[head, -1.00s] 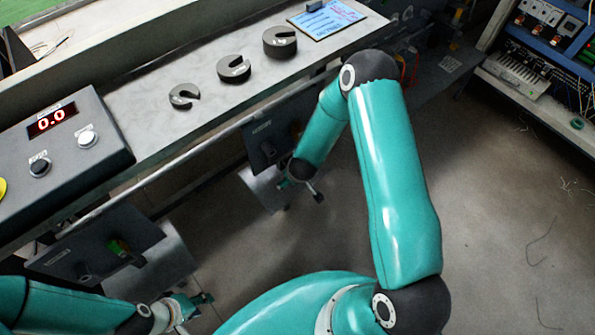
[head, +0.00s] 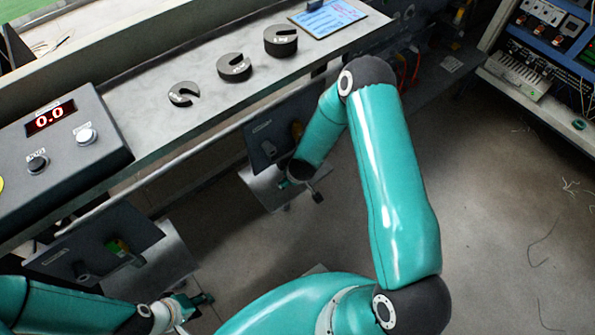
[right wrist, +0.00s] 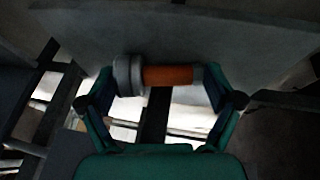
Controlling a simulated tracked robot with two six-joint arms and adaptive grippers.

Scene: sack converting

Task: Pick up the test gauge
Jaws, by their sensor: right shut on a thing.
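A cylindrical gauge with an orange middle (right wrist: 168,76) and a wider grey head at its left end lies across my right gripper (right wrist: 165,100) in the right wrist view. That gripper is shut on it, with a finger at each end. In the head view my right gripper (head: 301,184) is low beside the bench front, mostly hidden by its own arm, and I cannot make out the gauge there. My left gripper (head: 198,304) is low at the left, apart from the bench; its fingers are too small to tell open from shut.
A grey bench (head: 150,115) carries several slotted weights (head: 234,68), a clipboard (head: 327,18) and a display box (head: 70,150) reading 0.0. Dark holders hang on its front, one on the left (head: 95,250) and one on the right (head: 275,130).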

